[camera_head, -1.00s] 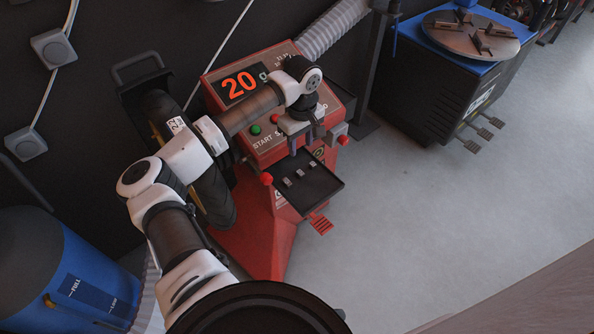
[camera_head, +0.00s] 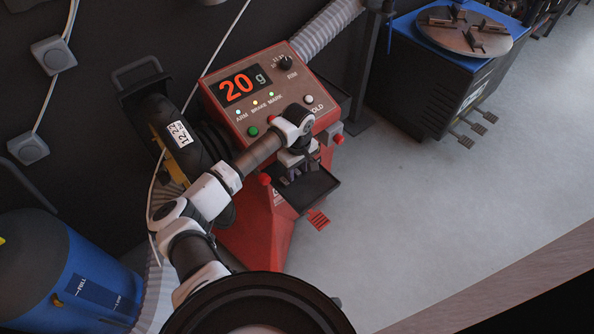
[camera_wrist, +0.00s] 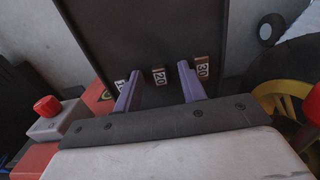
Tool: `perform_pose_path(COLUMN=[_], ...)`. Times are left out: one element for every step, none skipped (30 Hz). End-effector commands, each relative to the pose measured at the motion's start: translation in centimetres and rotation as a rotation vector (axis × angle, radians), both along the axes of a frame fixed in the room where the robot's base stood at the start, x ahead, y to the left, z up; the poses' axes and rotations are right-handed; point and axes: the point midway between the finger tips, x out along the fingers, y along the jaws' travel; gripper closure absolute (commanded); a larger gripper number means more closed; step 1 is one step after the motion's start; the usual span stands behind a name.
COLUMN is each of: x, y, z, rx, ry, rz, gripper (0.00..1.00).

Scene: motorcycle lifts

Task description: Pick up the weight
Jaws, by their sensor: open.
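In the wrist view, small weights stand in a row on the dark tray (camera_wrist: 150,35) of the red machine. The middle weight, marked 20 (camera_wrist: 159,77), lies between the two purple fingers of my gripper (camera_wrist: 159,70). The weight marked 30 (camera_wrist: 202,66) is by the right finger. Another weight (camera_wrist: 121,86) is by the left finger, its label partly hidden. My gripper is open and empty. In the head view it hangs over the tray (camera_head: 322,187) and hides the weights.
The red machine's display (camera_head: 242,86) reads 20 g. Red knobs (camera_wrist: 47,106) flank the tray. A tyre (camera_head: 180,135) stands left of the machine, a blue tank (camera_head: 60,270) at lower left. Open floor (camera_head: 420,220) lies to the right.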

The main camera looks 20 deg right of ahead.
Motion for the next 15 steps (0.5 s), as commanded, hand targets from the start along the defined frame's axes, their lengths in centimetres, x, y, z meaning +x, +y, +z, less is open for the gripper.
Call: perform_pose_path(x=[0.0,0.0,0.01,0.02,0.02,0.01,0.02,0.01,0.01,0.02,0.01,0.01,0.01,0.01,0.01], y=[-0.01,-0.01,-0.01,-0.02,-0.02,-0.02,-0.02,-0.02,-0.02,-0.02,-0.02,-0.02,-0.02,-0.03,-0.02], z=[-0.05,-0.06,-0.05,-0.04,-0.04,-0.03,-0.02,-0.02,-0.01,-0.01,0.0,0.0,0.0,0.01,0.01], rx=[0.0,0.0,0.0,0.0,0.0,-0.001,-0.001,-0.001,-0.001,-0.001,-0.001,-0.001,-0.001,-0.001,-0.001], ry=[0.0,0.0,0.0,0.0,0.0,0.0,0.0,0.0,0.0,0.0,0.0,0.0,0.0,0.0,0.0], rz=[0.0,0.0,0.0,0.0,0.0,0.0,0.0,0.0,0.0,0.0,0.0,0.0,0.0,0.0,0.0], gripper=[0.59,0.59,0.59,0.59,0.59,0.63,0.67,0.71,0.76,0.8,0.84,0.89,0.93,0.97,1.0])
